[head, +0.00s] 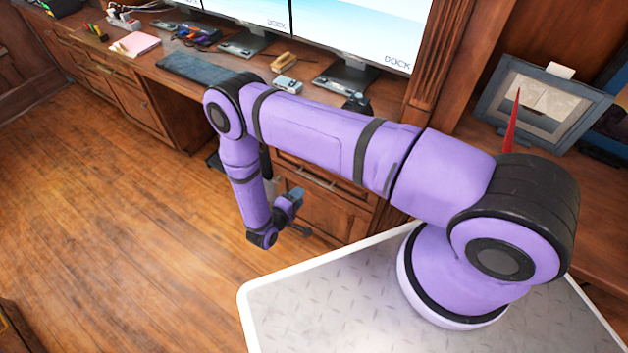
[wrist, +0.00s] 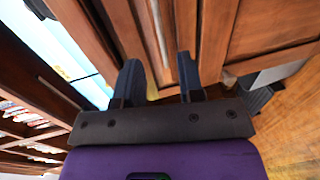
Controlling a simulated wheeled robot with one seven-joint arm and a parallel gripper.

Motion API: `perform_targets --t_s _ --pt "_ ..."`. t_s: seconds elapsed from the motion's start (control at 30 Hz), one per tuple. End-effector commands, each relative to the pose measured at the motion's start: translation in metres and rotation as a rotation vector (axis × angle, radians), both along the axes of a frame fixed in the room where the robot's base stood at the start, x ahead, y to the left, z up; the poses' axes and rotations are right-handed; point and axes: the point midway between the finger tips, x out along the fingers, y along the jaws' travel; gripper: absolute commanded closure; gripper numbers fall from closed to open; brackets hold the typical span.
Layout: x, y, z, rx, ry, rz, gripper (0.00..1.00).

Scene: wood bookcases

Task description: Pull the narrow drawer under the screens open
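The narrow drawer (head: 337,187) is a wood front with a thin metal bar handle (head: 303,174), below the desk top under the screens (head: 350,30). My arm hides part of it in the head view, and it looks shut. In the wrist view the drawer front (wrist: 124,28) runs up the picture, with its pale bar handle (wrist: 158,32) along it. My gripper (wrist: 159,62) is open, with one dark finger on each side of the handle's line. I cannot tell whether the fingers touch it. In the head view my gripper (head: 294,203) is small and partly hidden.
A larger cabinet door (head: 325,212) sits below the drawer. The desk top (head: 225,62) holds a keyboard (head: 197,68) and small items. A picture frame (head: 540,105) stands at the right. The wooden floor (head: 130,220) at the left is clear.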

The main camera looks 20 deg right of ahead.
Motion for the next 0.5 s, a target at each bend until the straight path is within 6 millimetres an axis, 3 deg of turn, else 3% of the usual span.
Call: perform_targets --t_s 0.5 --pt "0.048 -0.066 -0.015 0.000 0.000 -0.005 0.64"
